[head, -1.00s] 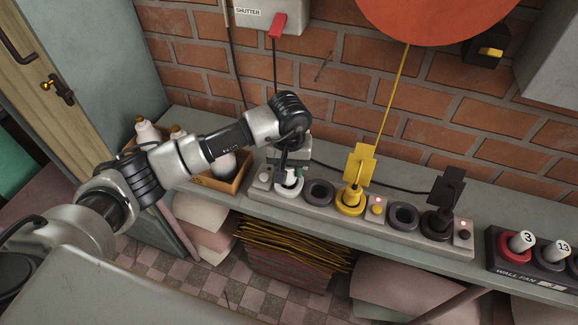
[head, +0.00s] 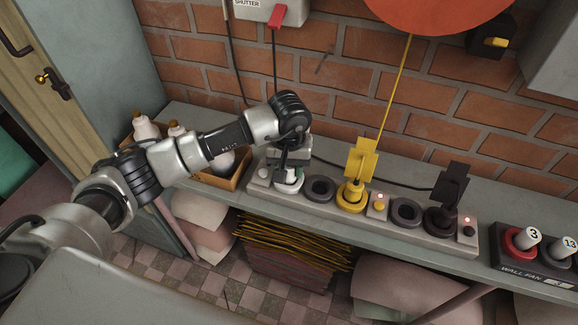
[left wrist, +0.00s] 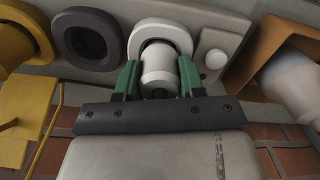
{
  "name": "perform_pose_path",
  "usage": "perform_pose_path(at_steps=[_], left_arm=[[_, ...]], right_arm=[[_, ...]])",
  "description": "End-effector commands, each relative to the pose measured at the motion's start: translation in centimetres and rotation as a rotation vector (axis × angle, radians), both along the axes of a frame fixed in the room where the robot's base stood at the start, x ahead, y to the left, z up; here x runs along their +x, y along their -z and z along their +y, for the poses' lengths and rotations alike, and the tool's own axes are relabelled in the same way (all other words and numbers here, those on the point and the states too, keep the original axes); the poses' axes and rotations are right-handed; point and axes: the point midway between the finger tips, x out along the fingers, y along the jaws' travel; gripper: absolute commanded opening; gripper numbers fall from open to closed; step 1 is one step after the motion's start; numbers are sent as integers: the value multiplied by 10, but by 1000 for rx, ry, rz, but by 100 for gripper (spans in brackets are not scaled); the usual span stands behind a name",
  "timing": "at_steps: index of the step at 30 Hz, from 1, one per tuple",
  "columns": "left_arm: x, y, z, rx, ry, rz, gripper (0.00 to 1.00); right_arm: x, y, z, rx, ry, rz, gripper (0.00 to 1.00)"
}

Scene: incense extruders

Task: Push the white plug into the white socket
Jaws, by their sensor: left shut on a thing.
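The white plug (left wrist: 158,68) is between the green-padded fingers of my left gripper (left wrist: 158,80), which is shut on it. In the left wrist view the plug's far end sits within the ring of the white socket (left wrist: 146,24), with a dark gap showing beside it. How deep the plug sits cannot be told. In the head view my left gripper (head: 289,170) is over the white socket (head: 287,188) at the left end of the grey strip and hides most of the plug. My right gripper is not in view.
The strip (head: 330,208) also bears an empty dark socket (head: 320,188), a yellow plug (head: 355,190), another empty dark socket (head: 406,212) and a dark plug (head: 440,215). A wooden crate with bottles (head: 236,180) stands close on the left. A brick wall rises behind.

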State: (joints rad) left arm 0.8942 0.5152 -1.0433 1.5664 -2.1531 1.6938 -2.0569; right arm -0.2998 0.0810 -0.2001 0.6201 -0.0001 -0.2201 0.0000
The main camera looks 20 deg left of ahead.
Motion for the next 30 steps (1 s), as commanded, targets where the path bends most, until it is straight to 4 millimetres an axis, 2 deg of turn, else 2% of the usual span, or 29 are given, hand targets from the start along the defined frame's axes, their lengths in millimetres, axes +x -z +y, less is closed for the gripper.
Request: perform_pose_path(at_steps=[4,5,10,20,23,30], left_arm=[[0,5,0,1,0,1,15],[0,4,0,1,0,1,42],[0,4,0,1,0,1,68],[0,0,0,0,0,-1,68],[1,-10,0,2,0,-4,68],[1,-58,0,1,0,-6,68]], right_arm=[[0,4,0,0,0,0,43],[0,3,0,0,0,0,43],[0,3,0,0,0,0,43],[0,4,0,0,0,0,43],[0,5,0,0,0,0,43],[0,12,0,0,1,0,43]])
